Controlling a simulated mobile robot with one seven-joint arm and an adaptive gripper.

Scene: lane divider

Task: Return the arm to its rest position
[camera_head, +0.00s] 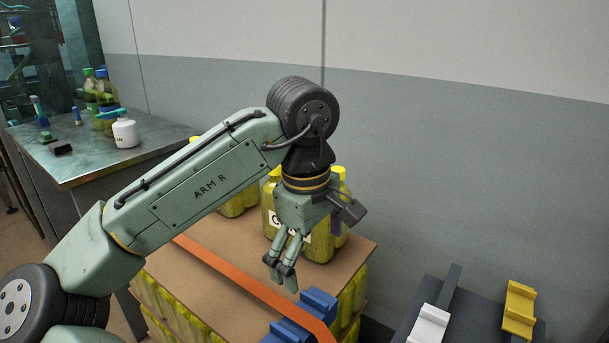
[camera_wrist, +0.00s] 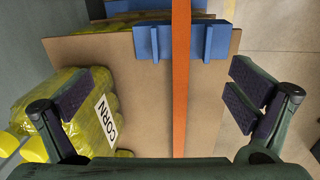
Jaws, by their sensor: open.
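My arm (camera_head: 200,195) reaches across the picture in the head view and bends down at the wrist. My gripper (camera_head: 283,275) points down over a cardboard-topped stack (camera_head: 210,285); it also shows in the wrist view (camera_wrist: 158,92). Its two dark-padded fingers are spread apart with nothing between them but the view of the cardboard and an orange strip (camera_wrist: 180,80). The strip runs along the cardboard, and a blue block (camera_wrist: 205,42) sits at its end, at the stack's edge. The blue block also shows in the head view (camera_head: 303,318).
Yellow-capped containers (camera_head: 318,240), one labelled CORN in the wrist view (camera_wrist: 88,115), stand close beside my gripper. A metal table (camera_head: 85,160) with bottles and a white jar (camera_head: 125,133) is at left. A dark rack (camera_head: 475,320) with white and yellow blocks is at lower right. A wall stands behind.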

